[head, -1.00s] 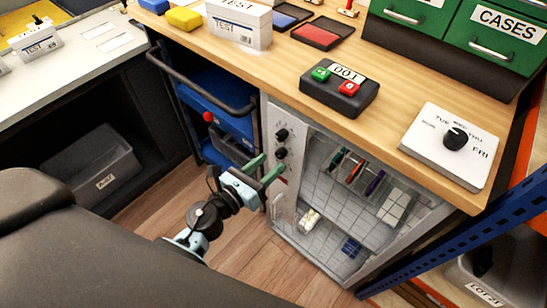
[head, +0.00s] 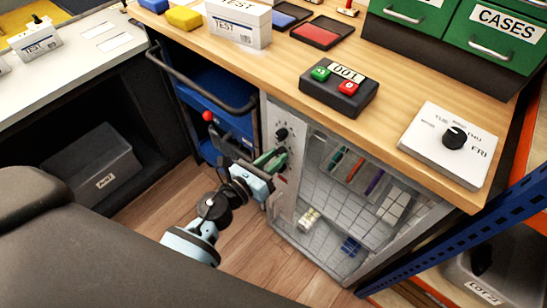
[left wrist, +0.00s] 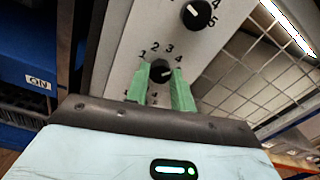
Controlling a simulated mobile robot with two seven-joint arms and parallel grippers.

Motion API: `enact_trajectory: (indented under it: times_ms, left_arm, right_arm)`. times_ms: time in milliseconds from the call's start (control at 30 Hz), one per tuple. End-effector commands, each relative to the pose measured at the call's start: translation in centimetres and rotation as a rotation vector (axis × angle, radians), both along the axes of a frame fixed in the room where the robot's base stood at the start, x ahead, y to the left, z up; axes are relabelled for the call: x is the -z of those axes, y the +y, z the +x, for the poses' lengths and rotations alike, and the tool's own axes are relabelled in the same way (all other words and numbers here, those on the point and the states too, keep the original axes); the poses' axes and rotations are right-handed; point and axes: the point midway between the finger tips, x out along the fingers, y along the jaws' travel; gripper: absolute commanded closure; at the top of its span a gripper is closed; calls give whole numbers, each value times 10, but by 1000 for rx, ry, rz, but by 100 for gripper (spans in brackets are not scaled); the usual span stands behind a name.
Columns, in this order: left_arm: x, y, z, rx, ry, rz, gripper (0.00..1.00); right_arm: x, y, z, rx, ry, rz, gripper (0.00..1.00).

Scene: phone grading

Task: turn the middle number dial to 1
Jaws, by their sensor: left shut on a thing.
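The middle number dial (left wrist: 160,72) is a round black knob on a grey panel, with the numbers 1 to 4 readable around it in the left wrist view. Its white mark points to the right side, toward the higher numbers; the exact number is hard to tell. My left gripper (left wrist: 161,90) has its green fingers on either side of the knob, shut on it. In the head view my left gripper (head: 272,160) is at the cabinet's front panel, its fingers partly covering this dial. Another black dial (left wrist: 197,14) sits above it, also visible in the head view (head: 281,134). My right gripper is out of view.
The panel belongs to a cabinet with a wire-mesh door (head: 330,215) under the wooden worktop (head: 400,110). A blue cart with a dark handle (head: 205,88) stands close to the left. Wooden floor (head: 245,245) is clear below my left arm.

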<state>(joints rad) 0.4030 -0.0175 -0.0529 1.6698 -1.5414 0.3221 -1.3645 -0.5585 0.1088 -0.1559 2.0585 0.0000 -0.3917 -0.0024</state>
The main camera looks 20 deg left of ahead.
Motion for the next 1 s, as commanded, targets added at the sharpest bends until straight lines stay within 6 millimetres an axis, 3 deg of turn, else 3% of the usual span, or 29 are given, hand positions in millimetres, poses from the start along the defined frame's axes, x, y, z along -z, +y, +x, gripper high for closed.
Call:
enact_trajectory:
  times_ms: [367, 1000]
  left_arm:
    - [-1, 0, 0, 0, 37, -100, 99]
    - [-1, 0, 0, -1, 231, -639, 99]
  right_arm:
    - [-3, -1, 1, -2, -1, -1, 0]
    - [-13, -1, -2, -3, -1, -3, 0]
